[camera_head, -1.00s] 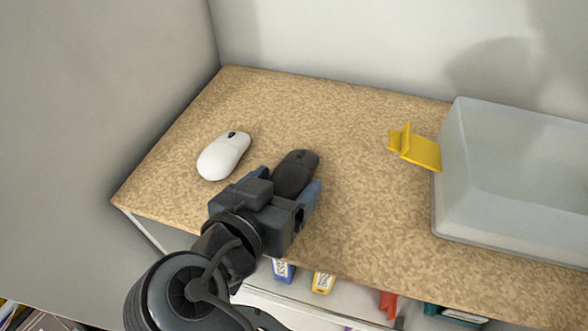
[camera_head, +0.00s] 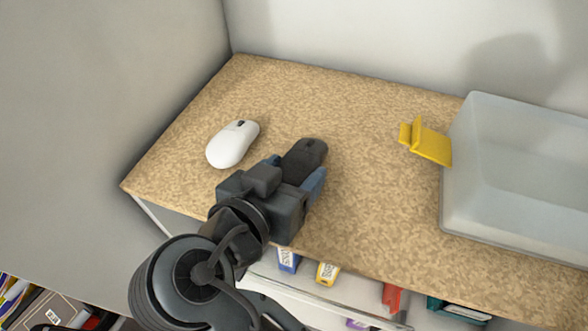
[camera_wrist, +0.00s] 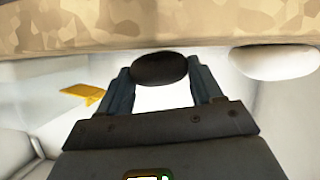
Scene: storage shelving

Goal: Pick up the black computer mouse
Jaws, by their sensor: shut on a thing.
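The black computer mouse (camera_head: 306,153) is between the fingers of my gripper (camera_head: 298,172), above or at the tan speckled shelf top (camera_head: 345,110). In the wrist view the dark mouse (camera_wrist: 160,69) sits between both fingertips (camera_wrist: 160,76), with a finger touching each side. My gripper is shut on it. In the head view the gripper body hides the mouse's near end. The head view does not clearly show a gap between the mouse and the surface.
A white mouse (camera_head: 232,144) lies just left of the black one. A yellow phone-stand-like object (camera_head: 428,143) and a translucent bin (camera_head: 452,190) stand to the right. Walls close the left and back sides. Small boxes (camera_head: 327,273) sit on the shelf below.

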